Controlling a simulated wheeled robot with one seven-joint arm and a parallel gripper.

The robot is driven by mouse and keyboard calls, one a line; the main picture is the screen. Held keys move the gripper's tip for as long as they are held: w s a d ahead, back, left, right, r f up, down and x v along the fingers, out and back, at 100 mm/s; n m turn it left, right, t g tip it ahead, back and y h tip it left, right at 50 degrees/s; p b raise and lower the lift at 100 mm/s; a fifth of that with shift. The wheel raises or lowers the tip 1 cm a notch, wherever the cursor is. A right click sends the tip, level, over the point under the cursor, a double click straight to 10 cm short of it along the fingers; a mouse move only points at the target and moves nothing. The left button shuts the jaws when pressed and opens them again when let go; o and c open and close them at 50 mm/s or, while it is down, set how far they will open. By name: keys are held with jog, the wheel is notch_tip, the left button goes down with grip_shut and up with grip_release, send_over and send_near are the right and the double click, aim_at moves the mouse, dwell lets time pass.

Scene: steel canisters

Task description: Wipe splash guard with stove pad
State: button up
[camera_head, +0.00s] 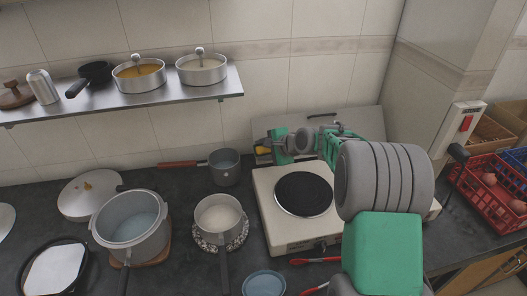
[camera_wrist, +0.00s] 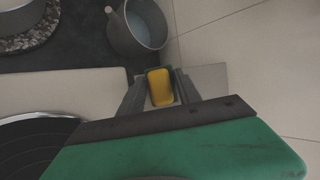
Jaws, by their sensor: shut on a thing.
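The stove pad is a small yellow block; it shows between my fingers in the wrist view (camera_wrist: 160,88) and as a yellow patch in the head view (camera_head: 262,150). My gripper (camera_head: 268,146) is shut on it, over the back left of the hot plate; the fingers (camera_wrist: 160,98) show on both sides of the pad. The splash guard (camera_head: 362,117) is a grey panel leaning on the tiled wall behind the hot plate. Its left end is near the pad, and its edge shows beside the fingers in the wrist view (camera_wrist: 212,76). I cannot tell whether pad and guard touch.
The white hot plate (camera_head: 262,208) with a black burner lies under my arm. A red-handled saucepan (camera_head: 226,168) stands close left of my gripper. Several pots stand further left. A metal shelf (camera_head: 135,106) with lidded pots hangs above. A red crate (camera_head: 487,188) is at the right.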

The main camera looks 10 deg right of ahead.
jog(key=shift+w+f+b, duration=0.35)
jog(key=shift+w+f, duration=0.25)
jog(key=shift+w, duration=0.15)
dwell(0.6)
jog(key=shift+d+p, duration=0.4)
jog(key=shift+d, duration=1.65)
jog(key=shift+a+f, duration=0.15)
jog(key=shift+a, duration=1.9)
jog(key=shift+s+r+p, duration=0.15)
jog(key=shift+r+p, duration=0.15)
jog(key=shift+p, duration=0.1)
jog(key=s+r+p, duration=0.2)
jog(key=s+r, duration=0.1)
jog(key=shift+s+r+p, duration=0.15)
jog(key=shift+s+p, duration=0.15)
jog(key=shift+p, duration=0.1)
jog(key=shift+s, duration=0.25)
